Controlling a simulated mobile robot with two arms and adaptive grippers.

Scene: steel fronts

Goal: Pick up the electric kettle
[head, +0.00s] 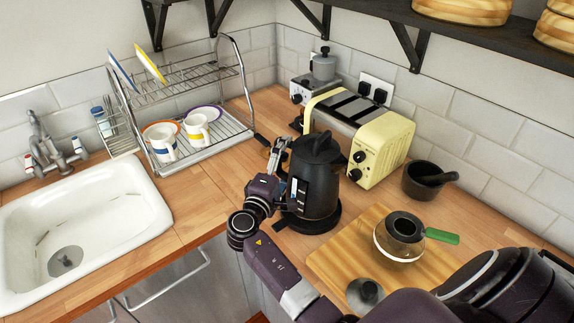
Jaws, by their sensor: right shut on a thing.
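The black electric kettle (319,178) stands upright on the wooden worktop, at or just above its round dark base (318,224). I cannot tell whether there is a gap between kettle and base. My right gripper (281,158) is at the kettle's left side and is shut on it, around the handle side. The wrist hides part of that side, and the exact finger contact is hard to see. My left gripper is not in view.
A cream toaster (383,142) stands close behind the kettle at right. A dish rack (209,147) and white sink (95,225) are left. Shelf (470,32) overhangs.

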